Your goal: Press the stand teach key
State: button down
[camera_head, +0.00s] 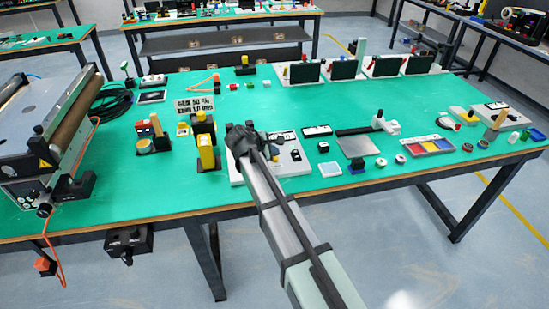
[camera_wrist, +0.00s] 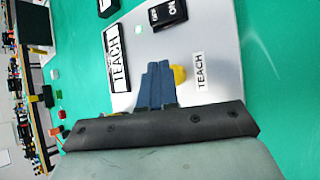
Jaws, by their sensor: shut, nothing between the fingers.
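A light grey panel (camera_wrist: 215,35) fills the middle of the wrist view and lies on the green table. It bears a printed TEACH label (camera_wrist: 200,72). A yellow key (camera_wrist: 180,75) shows beside that label, partly hidden behind my fingers. My gripper (camera_wrist: 157,68) is shut and empty, its blue-grey fingertips over the panel next to the yellow key. I cannot tell whether they touch it. In the head view my gripper (camera_head: 243,138) is above the left part of the panel (camera_head: 290,169) and hides the key there.
A black ON rocker switch (camera_wrist: 170,12) and a framed TEACH plate (camera_wrist: 118,60) are close to my fingers. A yellow block (camera_head: 207,152) stands left of the panel. A grey plate (camera_head: 357,146) and a tray of coloured sections (camera_head: 428,151) lie to the right.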

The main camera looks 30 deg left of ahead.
jog(key=shift+f, duration=0.4)
dwell(0.8)
jog(key=shift+r, duration=0.85)
jog(key=shift+r, duration=2.5)
